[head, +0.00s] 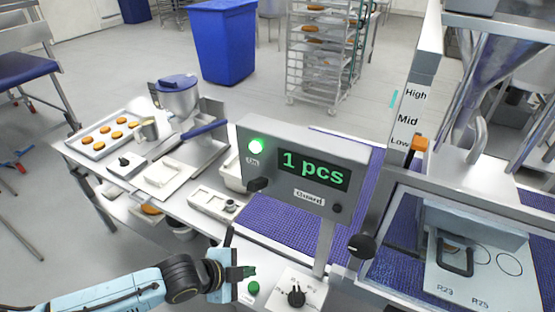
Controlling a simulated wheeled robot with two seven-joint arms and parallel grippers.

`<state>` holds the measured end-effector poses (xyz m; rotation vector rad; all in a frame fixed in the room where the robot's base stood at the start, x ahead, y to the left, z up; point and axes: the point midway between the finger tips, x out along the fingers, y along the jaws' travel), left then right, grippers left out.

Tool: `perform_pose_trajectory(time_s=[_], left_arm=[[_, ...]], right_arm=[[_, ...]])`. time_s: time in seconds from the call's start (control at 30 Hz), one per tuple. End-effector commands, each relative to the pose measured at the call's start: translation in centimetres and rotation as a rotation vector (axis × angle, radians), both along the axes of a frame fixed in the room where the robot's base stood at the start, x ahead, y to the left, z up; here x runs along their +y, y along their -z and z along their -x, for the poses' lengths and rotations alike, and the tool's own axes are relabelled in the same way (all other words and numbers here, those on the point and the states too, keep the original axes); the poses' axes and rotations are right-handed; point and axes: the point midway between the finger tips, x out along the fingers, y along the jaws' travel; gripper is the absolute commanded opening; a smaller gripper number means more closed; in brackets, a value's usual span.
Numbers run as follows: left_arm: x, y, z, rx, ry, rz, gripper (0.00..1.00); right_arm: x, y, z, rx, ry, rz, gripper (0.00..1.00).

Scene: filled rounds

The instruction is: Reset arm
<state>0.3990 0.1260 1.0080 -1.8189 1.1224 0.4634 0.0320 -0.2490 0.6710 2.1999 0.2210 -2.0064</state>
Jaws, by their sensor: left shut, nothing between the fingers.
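My left arm comes in from the lower left. My left gripper (243,271) is shut and empty, at the bottom middle of the head view, beside a green button (253,288) on the machine's front ledge. I cannot tell whether the fingers touch anything there. My right gripper does not show.
A tray (92,146) of round pieces lies at the left. A clear-fronted guard (381,252) stands right.

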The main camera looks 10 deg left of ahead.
Motion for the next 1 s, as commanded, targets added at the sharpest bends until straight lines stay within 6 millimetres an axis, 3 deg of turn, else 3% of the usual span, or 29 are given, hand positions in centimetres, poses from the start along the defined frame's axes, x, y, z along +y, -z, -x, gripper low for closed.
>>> perform_pose_trajectory(time_s=[0.17,0.3,0.4,0.6,1.0], left_arm=[[-1.2,-0.4,0.9,0.025,-0.021,0.024,0.00],[-3.8,-1.9,3.4,0.114,-0.133,0.094,0.00],[-4.1,-3.5,5.5,0.207,-0.296,0.148,0.00],[-0.2,-5.2,9.2,0.373,-0.658,0.190,0.00],[8.1,-6.0,17.1,0.582,-1.190,0.162,0.00]], right_arm=[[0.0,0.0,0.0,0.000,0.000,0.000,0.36],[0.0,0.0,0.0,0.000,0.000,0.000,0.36],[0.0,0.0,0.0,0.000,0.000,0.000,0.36],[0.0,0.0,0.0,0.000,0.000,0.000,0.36],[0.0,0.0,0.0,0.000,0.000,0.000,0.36]])
